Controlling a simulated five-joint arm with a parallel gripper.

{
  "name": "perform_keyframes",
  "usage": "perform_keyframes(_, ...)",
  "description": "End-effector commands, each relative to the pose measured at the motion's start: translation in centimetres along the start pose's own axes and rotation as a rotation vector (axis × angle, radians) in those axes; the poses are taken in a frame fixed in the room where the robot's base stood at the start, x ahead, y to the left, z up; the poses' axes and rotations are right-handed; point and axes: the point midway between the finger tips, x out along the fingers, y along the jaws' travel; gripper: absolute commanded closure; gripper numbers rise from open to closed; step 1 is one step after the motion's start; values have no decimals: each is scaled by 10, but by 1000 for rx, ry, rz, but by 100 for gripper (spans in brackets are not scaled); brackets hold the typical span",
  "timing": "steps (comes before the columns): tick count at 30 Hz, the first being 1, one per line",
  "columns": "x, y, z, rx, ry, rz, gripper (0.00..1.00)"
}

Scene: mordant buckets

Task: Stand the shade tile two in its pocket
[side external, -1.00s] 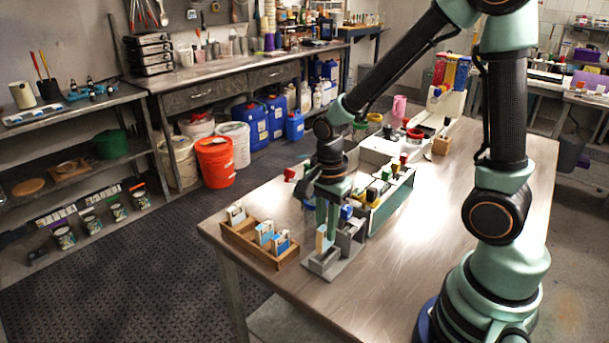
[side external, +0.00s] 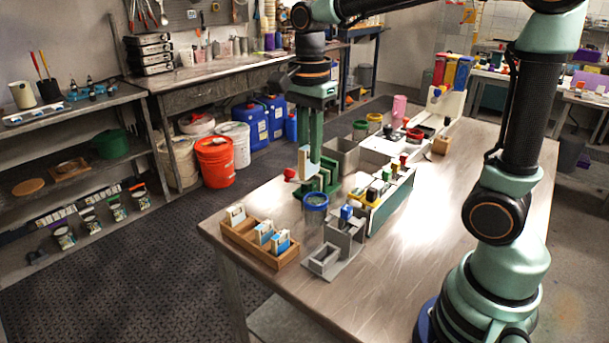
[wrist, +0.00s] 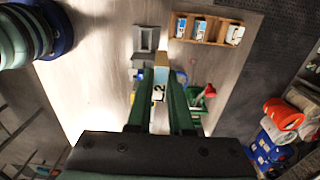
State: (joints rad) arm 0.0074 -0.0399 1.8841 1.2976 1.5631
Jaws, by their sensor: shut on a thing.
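The shade tile two is a pale tile with a dark "2" and a tan end; it shows in the wrist view (wrist: 159,88) and the side view (side external: 304,161). My gripper (side external: 311,170) is shut on it and points down, holding it upright. In the wrist view my gripper's green fingers (wrist: 160,78) flank the tile. In the side view the fingers overlap a green holder (side external: 328,177); I cannot tell whether the tile touches it. A grey stand (side external: 324,260) with an empty square recess is at the table's front, apart from my gripper. The tile's pocket is not clearly identifiable.
A wooden tray (side external: 246,242) with several tiles stands at the front left. A blue-rimmed jar (side external: 315,203) stands close to my gripper. A green-sided box (side external: 388,205) with coloured stoppers is to the right. The table's right side is clear.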

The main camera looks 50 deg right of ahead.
Motion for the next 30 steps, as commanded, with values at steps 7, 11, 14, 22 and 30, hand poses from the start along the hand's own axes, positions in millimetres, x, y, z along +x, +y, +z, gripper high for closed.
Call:
perform_keyframes(7, -4, -68, 14, -2, 0, 4, 100)
perform_keyframes(11, -1, -99, 22, -1, 0, 4, 100)
perform_keyframes(14, 2, -119, 27, -1, 0, 3, 100)
perform_keyframes(22, 10, -146, 37, 0, 0, 1, 100)
perform_keyframes(30, 51, -148, 38, 1, 0, 6, 100)
